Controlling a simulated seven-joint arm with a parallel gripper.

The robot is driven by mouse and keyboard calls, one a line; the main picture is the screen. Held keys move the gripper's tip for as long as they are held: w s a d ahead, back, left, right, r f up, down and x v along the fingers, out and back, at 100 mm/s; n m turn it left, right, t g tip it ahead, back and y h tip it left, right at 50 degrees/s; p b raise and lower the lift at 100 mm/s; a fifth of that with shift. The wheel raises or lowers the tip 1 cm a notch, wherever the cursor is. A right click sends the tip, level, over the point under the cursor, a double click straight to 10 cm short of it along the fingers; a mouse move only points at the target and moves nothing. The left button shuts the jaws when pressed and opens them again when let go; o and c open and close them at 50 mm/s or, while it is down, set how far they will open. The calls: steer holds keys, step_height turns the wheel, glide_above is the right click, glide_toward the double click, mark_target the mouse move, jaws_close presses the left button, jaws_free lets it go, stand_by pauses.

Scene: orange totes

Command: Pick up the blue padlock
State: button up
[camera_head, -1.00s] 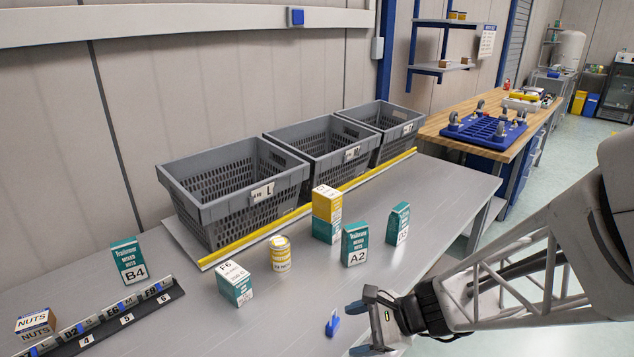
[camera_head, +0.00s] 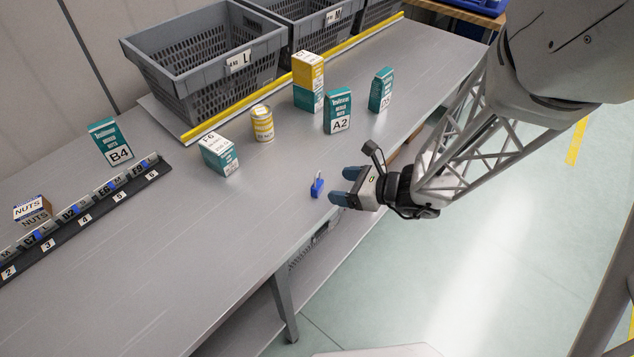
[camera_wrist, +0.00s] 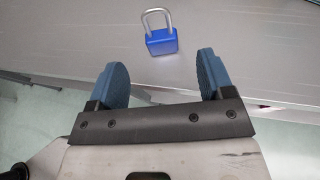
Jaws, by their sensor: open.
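The blue padlock (camera_head: 317,188) stands on the grey table near its front edge, with its metal shackle up. In the wrist view the two fingers (camera_wrist: 160,68) are spread wide, and the padlock is apart from both.
On the table (camera_head: 220,260) stand a white-and-teal box (camera_head: 218,155), a yellow can (camera_head: 262,123), the A2 box (camera_head: 338,110) and a yellow-topped box (camera_head: 307,80). Grey crates (camera_head: 190,95) line the back. A labelled rack (camera_head: 85,213) lies left. The table around the padlock is clear.

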mark_target(317, 183)
steer(key=shift+a, duration=0.1)
steer(key=shift+x, duration=1.2)
steer(key=shift+x, duration=2.6)
steer(key=c, duration=1)
steer(key=shift+r, duration=0.1)
steer(key=shift+c, duration=0.2)
